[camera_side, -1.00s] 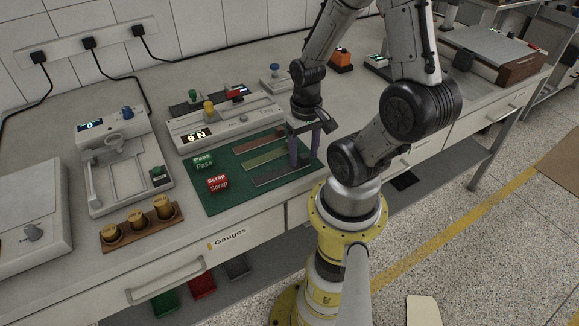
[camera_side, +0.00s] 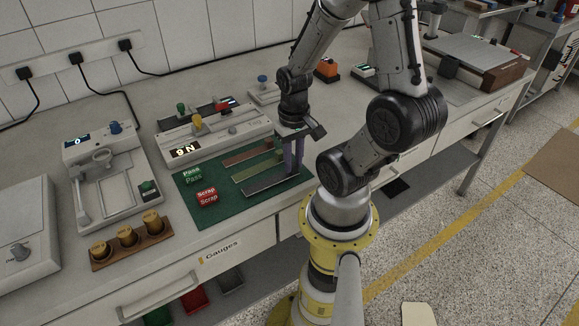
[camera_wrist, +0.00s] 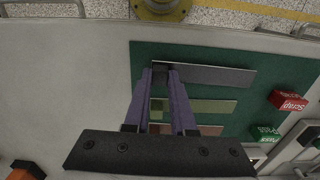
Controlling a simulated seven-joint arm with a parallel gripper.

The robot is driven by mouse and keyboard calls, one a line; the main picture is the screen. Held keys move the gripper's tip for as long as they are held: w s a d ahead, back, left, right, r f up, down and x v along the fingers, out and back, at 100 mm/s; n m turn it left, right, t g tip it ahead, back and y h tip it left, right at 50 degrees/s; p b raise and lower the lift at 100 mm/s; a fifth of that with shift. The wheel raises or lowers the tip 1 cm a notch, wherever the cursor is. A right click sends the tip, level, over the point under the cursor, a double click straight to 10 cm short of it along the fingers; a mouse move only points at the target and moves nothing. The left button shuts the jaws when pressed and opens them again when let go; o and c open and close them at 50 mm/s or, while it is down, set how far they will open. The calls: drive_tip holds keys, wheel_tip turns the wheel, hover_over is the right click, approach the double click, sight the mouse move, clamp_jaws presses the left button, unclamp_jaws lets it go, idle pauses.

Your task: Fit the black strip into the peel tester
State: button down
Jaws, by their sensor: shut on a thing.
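The black strip (camera_side: 265,185) is the dark grey one of three strips on the green mat, at the front in the side view. It also shows in the wrist view (camera_wrist: 218,75). My gripper (camera_side: 292,172) is over the strip's right end in the side view. In the wrist view my gripper (camera_wrist: 161,68) is shut on the strip's left end, and the rest sticks out to the right. I cannot tell whether the strip is clear of the mat. The peel tester appears to be the long pale device (camera_side: 218,134) with a lit display, behind the mat.
A reddish-brown strip (camera_side: 249,156) and a green strip (camera_side: 257,172) lie behind the black one. Pass (camera_side: 191,175) and Scrap (camera_side: 207,197) blocks stand on the green mat (camera_side: 226,216). Brass weights (camera_side: 126,235) and a gauge (camera_side: 105,170) are at left.

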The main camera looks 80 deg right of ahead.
wheel_tip(320, 180, up, 10)
drive_tip(key=w+d+r, duration=0.6)
drive_tip(key=w+d, duration=0.1)
drive_tip(key=d, duration=0.2)
approach(254, 113)
drive_tip(key=shift+s+a+f, duration=0.55)
drive_tip(key=shift+w+d+f, duration=0.35)
drive_tip(key=shift+f, duration=0.2)
drive_tip(key=shift+w+d+f, duration=0.15)
drive_tip(key=shift+f, duration=1.65)
drive_tip(key=shift+f, duration=0.15)
drive_tip(key=c, duration=0.7)
unclamp_jaws()
drive_tip(key=shift+c, duration=0.2)
